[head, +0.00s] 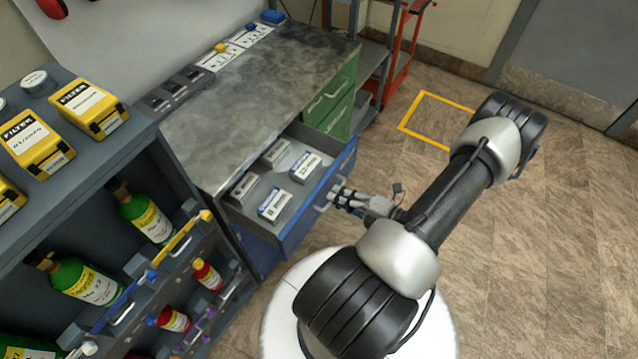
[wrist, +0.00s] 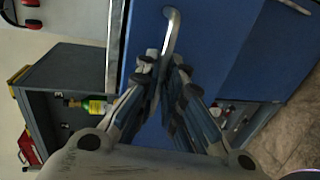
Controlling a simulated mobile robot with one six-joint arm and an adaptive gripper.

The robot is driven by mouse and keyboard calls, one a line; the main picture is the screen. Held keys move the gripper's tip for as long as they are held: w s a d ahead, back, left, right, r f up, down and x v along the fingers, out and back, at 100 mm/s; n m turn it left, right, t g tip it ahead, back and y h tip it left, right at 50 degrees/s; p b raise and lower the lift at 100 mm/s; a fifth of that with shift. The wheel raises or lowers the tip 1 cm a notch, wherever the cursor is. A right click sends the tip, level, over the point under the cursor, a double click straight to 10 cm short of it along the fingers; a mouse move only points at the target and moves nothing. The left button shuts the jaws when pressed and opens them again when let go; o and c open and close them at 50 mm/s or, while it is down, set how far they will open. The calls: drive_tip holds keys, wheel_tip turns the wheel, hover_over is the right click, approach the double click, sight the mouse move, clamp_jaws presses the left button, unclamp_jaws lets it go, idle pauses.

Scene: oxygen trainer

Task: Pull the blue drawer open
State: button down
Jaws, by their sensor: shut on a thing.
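The blue drawer (head: 318,206) stands out from the workbench in the head view, with several white-labelled boxes (head: 306,167) inside it. Its blue front fills the middle of the wrist view (wrist: 215,50). The metal handle (wrist: 171,32) is a curved bar on that front. My gripper (head: 340,197) is at the drawer front in the head view. In the wrist view my gripper (wrist: 163,72) has its fingers closed around the lower part of the handle. The far end of the handle is hidden between the fingers.
A green drawer unit (head: 330,103) is beside the blue drawer, under the metal worktop (head: 255,85). A dark rack (head: 95,185) with green bottles and yellow filter boxes stands at the left. Open tiled floor (head: 540,230) lies to the right, with a yellow floor marking (head: 412,114).

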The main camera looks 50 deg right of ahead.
drive_tip(key=shift+f+v, duration=0.25)
drive_tip(key=shift+v, duration=0.95)
drive_tip(key=shift+f+v, duration=0.25)
drive_tip(key=shift+v, duration=0.95)
drive_tip(key=c, duration=1.7)
unclamp_jaws()
drive_tip(key=v, duration=1.2)
drive_tip(key=shift+d, duration=0.15)
drive_tip(key=shift+s, duration=0.1)
drive_tip(key=shift+r, duration=0.1)
